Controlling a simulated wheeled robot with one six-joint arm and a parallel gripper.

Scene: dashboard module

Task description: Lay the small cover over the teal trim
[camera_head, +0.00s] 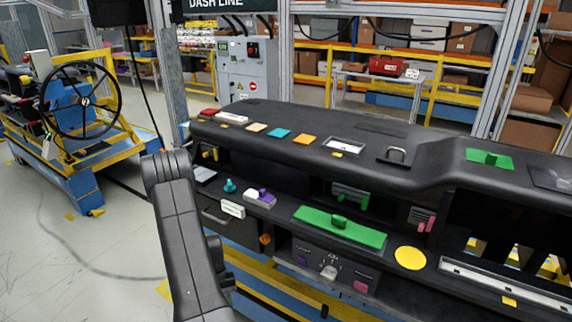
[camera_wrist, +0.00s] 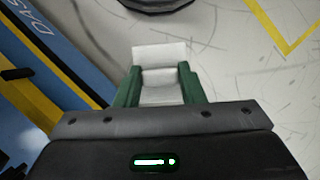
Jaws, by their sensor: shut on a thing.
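The teal trim (camera_head: 279,132) is a small flat teal piece on the dashboard's top, between a cream piece and an orange one. Nothing lies over it. In the wrist view, my gripper (camera_wrist: 160,86) has dark green fingers shut on a pale grey-white piece, which looks like the small cover (camera_wrist: 159,53). The piece has a wider white plate beyond the fingertips. Grey floor shows behind it, so it is held away from the dashboard top. In the head view my arm stands at the left front of the dashboard, and my gripper does not show.
The black dashboard (camera_head: 390,145) has an open front shelf with a long green cover (camera_head: 340,225), a yellow disc (camera_head: 410,258) and several small parts. Another green cover (camera_head: 489,159) lies on top at right. A steering-wheel cart (camera_head: 80,105) stands left. Floor between is clear.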

